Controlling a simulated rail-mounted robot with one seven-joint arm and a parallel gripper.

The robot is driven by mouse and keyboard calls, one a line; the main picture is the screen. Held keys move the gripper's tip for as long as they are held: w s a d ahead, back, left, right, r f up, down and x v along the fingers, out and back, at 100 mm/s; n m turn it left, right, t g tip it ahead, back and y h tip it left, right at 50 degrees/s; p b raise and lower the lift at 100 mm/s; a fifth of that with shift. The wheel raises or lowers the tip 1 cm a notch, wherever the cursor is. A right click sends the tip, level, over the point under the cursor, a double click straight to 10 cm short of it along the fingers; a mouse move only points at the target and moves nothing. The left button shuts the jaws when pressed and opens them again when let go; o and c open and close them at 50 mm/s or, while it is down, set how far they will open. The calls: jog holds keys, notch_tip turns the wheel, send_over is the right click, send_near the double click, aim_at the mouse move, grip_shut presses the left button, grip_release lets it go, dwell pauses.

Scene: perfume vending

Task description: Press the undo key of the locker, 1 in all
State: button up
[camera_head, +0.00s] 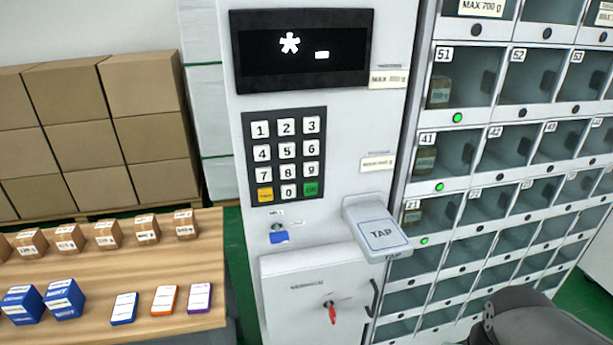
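The locker's keypad (286,155) is a black panel with white number keys on the white column. At its bottom left is a yellow key (265,194) with a label too small to read. At its bottom right is a green key (310,189), also with small lettering. The black display (302,50) above shows one white asterisk and a short white bar. Which key is marked undo cannot be read; the yellow and green keys are the only coloured ones. My gripper is not in view; only a dark part of my arm shows at the bottom right.
A TAP pad (380,234) juts out right of and below the keypad. A panel with a red key (331,313) is lower. Locker compartments (470,75) stand right, several with green lights. A wooden table (190,262) with boxes and cards is left. Space before the keypad looks clear.

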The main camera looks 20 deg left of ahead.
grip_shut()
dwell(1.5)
